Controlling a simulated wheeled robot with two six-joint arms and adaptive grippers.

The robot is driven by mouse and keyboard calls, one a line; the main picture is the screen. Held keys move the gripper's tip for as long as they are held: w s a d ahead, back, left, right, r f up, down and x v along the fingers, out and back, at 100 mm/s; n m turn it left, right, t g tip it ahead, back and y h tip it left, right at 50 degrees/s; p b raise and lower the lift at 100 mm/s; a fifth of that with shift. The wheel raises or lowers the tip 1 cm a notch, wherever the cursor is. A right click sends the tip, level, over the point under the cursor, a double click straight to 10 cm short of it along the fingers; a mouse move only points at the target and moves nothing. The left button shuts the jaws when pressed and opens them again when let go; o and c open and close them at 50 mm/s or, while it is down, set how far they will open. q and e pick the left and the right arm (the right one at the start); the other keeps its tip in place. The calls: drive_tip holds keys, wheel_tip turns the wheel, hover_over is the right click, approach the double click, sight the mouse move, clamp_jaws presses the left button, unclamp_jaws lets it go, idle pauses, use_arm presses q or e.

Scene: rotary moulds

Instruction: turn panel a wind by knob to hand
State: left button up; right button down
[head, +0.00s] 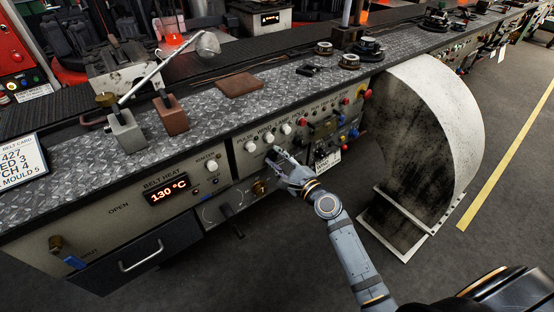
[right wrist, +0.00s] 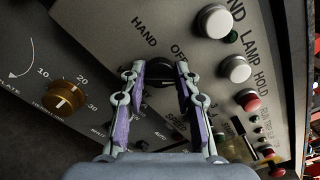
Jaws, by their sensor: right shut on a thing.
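Panel A is the grey panel (head: 240,158) on the front of the bench, left of the curved metal guard. In the head view my right gripper (head: 279,157) is against the panel below the white buttons and hides the knob. My left gripper is not in view.
White buttons (right wrist: 215,21) and a red button (right wrist: 248,100) lie right of the knob. A brass dial (right wrist: 64,97) marked 10, 20, 30 is at left. The belt heat display (head: 168,190) reads 130 °C. The curved guard (head: 430,110) stands right of my arm.

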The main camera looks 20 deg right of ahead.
drive_tip(key=shift+f+n+b, duration=0.15)
drive_tip(key=shift+n+b, duration=0.2)
drive_tip(key=shift+n, duration=0.45)
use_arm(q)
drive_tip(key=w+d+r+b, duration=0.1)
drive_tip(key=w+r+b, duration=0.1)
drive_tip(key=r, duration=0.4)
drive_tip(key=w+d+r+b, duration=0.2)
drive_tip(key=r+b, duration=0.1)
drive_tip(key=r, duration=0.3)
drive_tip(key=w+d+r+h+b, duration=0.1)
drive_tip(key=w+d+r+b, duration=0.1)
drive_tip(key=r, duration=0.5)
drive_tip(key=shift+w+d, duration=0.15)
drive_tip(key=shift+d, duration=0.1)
use_arm(e)
drive_tip(key=shift+n, duration=7.5)
drive_tip(key=c, duration=1)
unclamp_jaws()
